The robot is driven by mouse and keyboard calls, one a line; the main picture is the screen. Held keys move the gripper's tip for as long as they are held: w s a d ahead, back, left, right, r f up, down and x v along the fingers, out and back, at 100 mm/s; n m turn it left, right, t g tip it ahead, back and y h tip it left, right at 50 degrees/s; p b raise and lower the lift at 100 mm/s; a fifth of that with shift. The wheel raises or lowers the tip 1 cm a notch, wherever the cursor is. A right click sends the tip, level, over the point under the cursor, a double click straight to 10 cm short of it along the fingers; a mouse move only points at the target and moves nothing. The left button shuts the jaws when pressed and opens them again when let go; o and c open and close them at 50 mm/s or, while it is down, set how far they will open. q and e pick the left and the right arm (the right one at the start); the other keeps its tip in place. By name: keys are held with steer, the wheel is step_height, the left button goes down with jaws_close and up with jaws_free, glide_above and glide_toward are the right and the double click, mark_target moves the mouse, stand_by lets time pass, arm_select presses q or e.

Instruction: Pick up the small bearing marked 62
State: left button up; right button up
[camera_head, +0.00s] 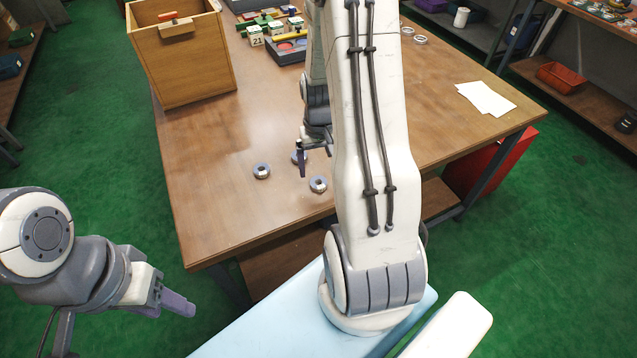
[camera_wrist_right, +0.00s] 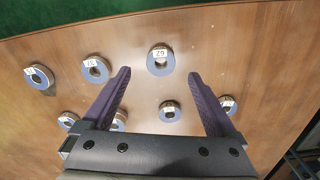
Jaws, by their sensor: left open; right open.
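Several small bearing rings with white number tags lie flat on the brown table. In the right wrist view one ring (camera_wrist_right: 160,69) sits between and just beyond my right fingertips; its tag has two digits, perhaps an inverted 62, but I cannot read it surely. Other rings lie left (camera_wrist_right: 96,76), far left (camera_wrist_right: 41,84) and lower centre (camera_wrist_right: 169,115). In the head view two rings (camera_head: 261,171) (camera_head: 318,186) show beside my right gripper (camera_head: 314,160). The right gripper is open, empty and pointing down above the table. My left gripper (camera_head: 178,303) is open and empty, off the table's front-left.
A wooden box (camera_head: 183,72) stands at the table's back left. Colored blocks and a tray (camera_head: 287,52) are behind the arm. Paper sheets (camera_head: 486,98) lie at the right, and two metal rings (camera_head: 420,39) at the back. Part of the table is hidden by my right arm.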

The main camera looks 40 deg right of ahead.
mark_target(318, 182)
step_height(318, 182, down, 5)
steer(key=shift+f+p, duration=0.15)
steer(key=shift+p, duration=0.15)
jaws_close()
steer(key=shift+w+r, duration=0.1)
steer(key=shift+r, duration=0.1)
